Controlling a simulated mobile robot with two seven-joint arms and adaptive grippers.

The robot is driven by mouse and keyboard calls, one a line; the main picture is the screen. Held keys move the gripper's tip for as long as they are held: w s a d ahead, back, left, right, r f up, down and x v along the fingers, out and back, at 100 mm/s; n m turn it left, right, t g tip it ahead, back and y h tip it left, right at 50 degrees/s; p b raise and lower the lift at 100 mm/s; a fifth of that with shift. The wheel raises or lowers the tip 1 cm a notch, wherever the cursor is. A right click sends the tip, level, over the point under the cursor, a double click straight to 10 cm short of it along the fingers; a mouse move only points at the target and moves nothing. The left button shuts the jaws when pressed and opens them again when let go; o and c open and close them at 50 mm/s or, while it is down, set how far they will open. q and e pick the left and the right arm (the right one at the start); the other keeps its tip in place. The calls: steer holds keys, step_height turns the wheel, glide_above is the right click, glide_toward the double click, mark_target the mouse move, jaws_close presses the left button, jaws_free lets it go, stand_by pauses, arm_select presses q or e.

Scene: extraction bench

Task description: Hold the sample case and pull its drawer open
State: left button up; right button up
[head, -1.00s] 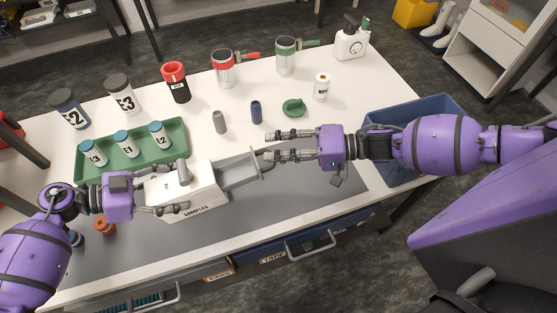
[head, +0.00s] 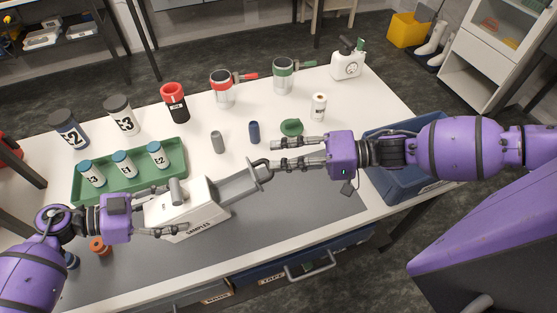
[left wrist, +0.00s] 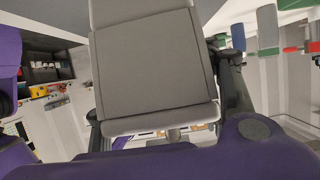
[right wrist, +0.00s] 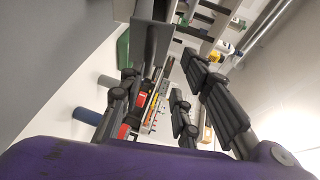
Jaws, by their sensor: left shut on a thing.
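The white sample case (head: 183,216), labelled "SAMPLES", sits at the front of the bench. Its grey drawer (head: 239,187) extends out of its right end, showing an empty-looking inside. My left gripper (head: 178,212) is shut on the case, with fingers along its sides. In the left wrist view a large grey panel of the case (left wrist: 155,65) fills the space between the fingers. My right gripper (head: 268,154) is open at the drawer's front, its lower finger close to the drawer handle; I cannot tell whether they touch. The right wrist view shows its fingers apart (right wrist: 158,100).
A green tray (head: 177,180) with white bottles stands behind the case. A blue bin (head: 400,185) is at the right.

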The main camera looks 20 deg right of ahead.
arm_select(q)
steer(key=shift+r, duration=0.15)
arm_select(e)
steer(key=v, duration=1.2)
steer(key=shift+f, duration=0.15)
stand_by(0.3)
stand_by(0.4)
arm_select(q)
steer(key=o, duration=1.5)
